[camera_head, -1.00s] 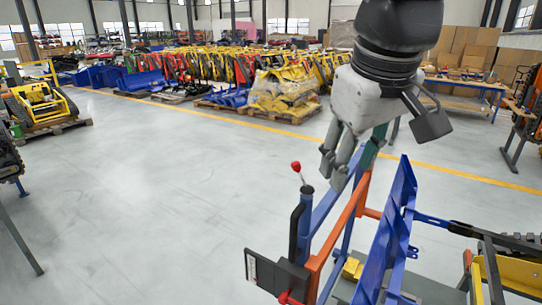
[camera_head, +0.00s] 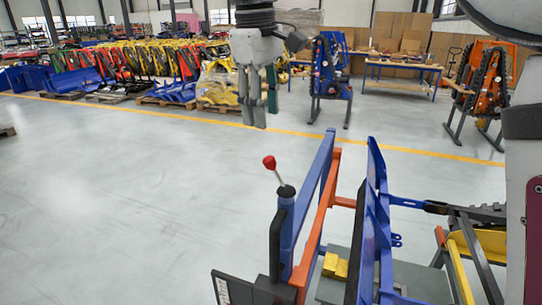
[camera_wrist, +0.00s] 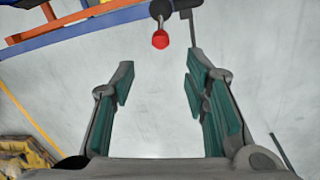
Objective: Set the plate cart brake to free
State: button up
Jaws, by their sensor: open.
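The plate cart (camera_head: 318,215) stands at the lower right in the head view, with an orange and blue frame. Its brake lever has a red knob (camera_head: 269,162) on a thin rod, rising from a dark pivot on the blue post and leaning to the left. My gripper (camera_head: 256,115) hangs above and beyond the knob, fingers down, apart from it. In the wrist view the red knob (camera_wrist: 160,39) is at the top centre, beyond the open green-padded fingers (camera_wrist: 163,95). Nothing is between the fingers.
A black handle (camera_head: 277,245) and a dark panel (camera_head: 250,288) are on the near end of the cart. Blue plates (camera_head: 373,225) stand on it to the right. The grey floor to the left is clear. Machine parts and workbenches (camera_head: 402,72) stand far back.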

aim_at(268, 157)
jog(key=f, duration=0.3)
jog(key=f+p, duration=0.1)
jog(key=f, duration=0.3)
jog(key=w+f, duration=0.1)
jog(key=f, duration=0.3)
jog(key=shift+w+d+f, duration=0.1)
jog(key=shift+d+f, duration=0.15)
jog(key=shift+d, duration=0.15)
grip_shut()
